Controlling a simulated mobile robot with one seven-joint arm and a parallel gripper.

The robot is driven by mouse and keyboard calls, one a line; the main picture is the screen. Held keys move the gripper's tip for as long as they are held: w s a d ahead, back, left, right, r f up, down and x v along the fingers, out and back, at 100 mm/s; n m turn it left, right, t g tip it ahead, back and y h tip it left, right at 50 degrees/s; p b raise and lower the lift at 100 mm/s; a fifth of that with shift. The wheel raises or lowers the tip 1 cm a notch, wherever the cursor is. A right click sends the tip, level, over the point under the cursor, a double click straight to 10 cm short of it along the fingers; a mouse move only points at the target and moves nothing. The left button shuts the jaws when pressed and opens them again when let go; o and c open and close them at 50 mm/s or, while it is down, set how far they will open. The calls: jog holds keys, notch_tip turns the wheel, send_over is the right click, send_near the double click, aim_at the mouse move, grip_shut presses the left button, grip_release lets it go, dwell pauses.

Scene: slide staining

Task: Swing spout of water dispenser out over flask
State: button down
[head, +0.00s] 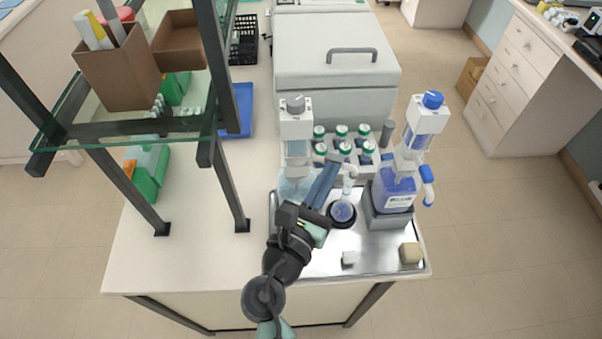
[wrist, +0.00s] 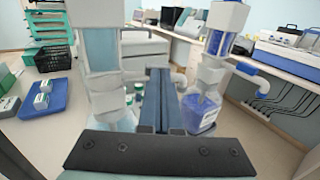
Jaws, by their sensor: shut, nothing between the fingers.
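The water dispenser (head: 296,150), with a grey knob and clear pale liquid, stands at the left of the steel tray; it also shows in the wrist view (wrist: 101,50). A small round flask (head: 343,211) with bluish contents sits in a black ring on the tray. A white bent spout (head: 349,172) hangs above the flask; it also shows in the wrist view (wrist: 180,82). I cannot tell which dispenser it joins. My gripper (head: 332,163) is shut and empty, between the water dispenser and this spout. Its fingers (wrist: 158,73) point away from me and partly hide the water dispenser's lower part.
A blue-liquid dispenser (head: 396,190) stands right of the flask. Several green-capped bottles (head: 341,133) stand behind. Two small blocks (head: 410,252) lie at the front of the steel tray (head: 375,262). A glass shelf (head: 120,130) on dark posts rises at left. The bench's front left is clear.

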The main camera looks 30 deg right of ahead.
aim_at(339, 162)
jog(key=shift+s+d+p+x, duration=0.15)
jog(key=shift+p+x, duration=0.2)
jog(key=shift+x, duration=0.45)
jog(key=shift+s+d+p+x, duration=0.15)
jog(key=shift+p+x, duration=0.2)
jog(key=shift+x, duration=0.45)
